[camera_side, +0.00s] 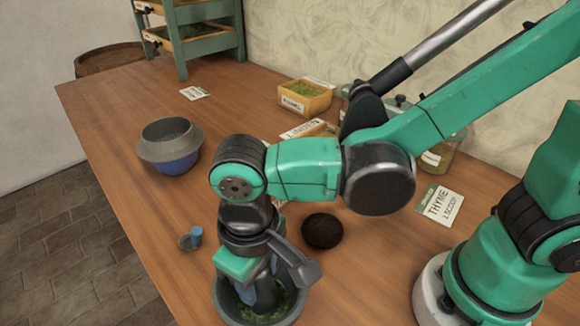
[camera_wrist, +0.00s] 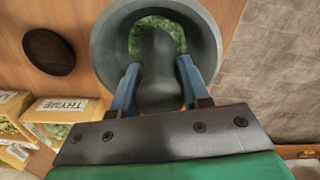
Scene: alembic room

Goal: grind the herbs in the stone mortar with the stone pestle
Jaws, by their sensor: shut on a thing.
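The grey stone mortar (camera_side: 225,299) stands near the front edge of the table, below my gripper (camera_side: 264,283). Green herbs (camera_side: 276,310) lie inside it, and they also show around the far inside wall in the wrist view (camera_wrist: 150,24). In the wrist view, the blue fingers of my gripper (camera_wrist: 160,70) are shut on the grey stone pestle (camera_wrist: 158,50), inside the mortar's rim (camera_wrist: 208,30). The pestle points down into the bowl. Its lower end and any contact with the herbs cannot be made out. In the side view my gripper mostly hides the pestle.
A dark round object (camera_side: 322,232) lies close beside the mortar. A small blue scoop-like item (camera_side: 193,238) lies to its left. A blue bowl with a grey sieve (camera_side: 170,146) stands farther back. A thyme card (camera_side: 440,205), herb boxes (camera_side: 305,98) and jars line the wall side.

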